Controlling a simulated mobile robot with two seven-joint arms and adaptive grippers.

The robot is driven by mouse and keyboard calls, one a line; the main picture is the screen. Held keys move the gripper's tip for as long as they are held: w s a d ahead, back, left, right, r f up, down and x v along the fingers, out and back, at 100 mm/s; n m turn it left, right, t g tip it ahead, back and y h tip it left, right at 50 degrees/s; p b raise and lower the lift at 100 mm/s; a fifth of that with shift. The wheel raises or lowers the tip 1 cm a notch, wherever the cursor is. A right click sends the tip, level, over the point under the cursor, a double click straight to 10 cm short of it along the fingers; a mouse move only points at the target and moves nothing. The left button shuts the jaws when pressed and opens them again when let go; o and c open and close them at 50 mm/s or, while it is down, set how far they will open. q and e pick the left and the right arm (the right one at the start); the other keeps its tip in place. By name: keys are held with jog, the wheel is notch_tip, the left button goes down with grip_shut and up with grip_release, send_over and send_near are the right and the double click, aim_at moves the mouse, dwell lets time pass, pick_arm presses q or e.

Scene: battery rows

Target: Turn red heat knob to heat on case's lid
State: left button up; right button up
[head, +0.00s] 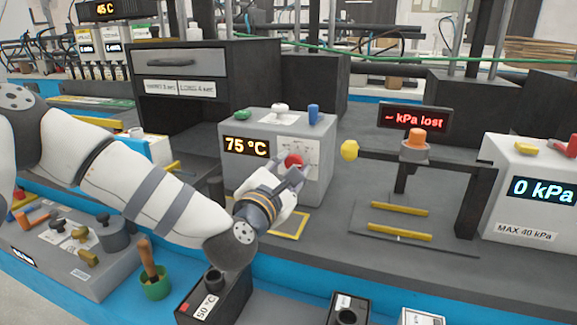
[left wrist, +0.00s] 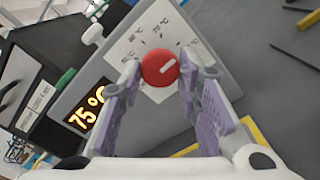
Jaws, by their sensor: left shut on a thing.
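The red heat knob (head: 293,160) sits on a white dial plate on the front of a grey case (head: 258,180). The case's display (head: 247,147) reads 75 °C. In the left wrist view the round red knob (left wrist: 159,68) has a white pointer line slanting to the upper right, with temperature marks printed around it. My left gripper (head: 290,172) is at the dial, its two purple-padded fingers (left wrist: 161,76) shut on the knob from either side. In the head view the fingers partly hide the knob and plate. My right gripper is not in view.
Green, white and blue knobs (head: 314,113) stand on the case's top. To the right are a yellow knob (head: 349,151) on a black stand, a "kPa lost" display (head: 414,119) and a pressure box (head: 528,210) reading 0 kPa. A black 50 °C box (head: 222,297) stands in front, below my left arm.

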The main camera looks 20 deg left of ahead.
pick_arm(q)
jog(key=shift+m, duration=0.4)
jog(key=o, duration=1.1)
jog(key=s, duration=1.2)
jog(key=shift+a, duration=0.25)
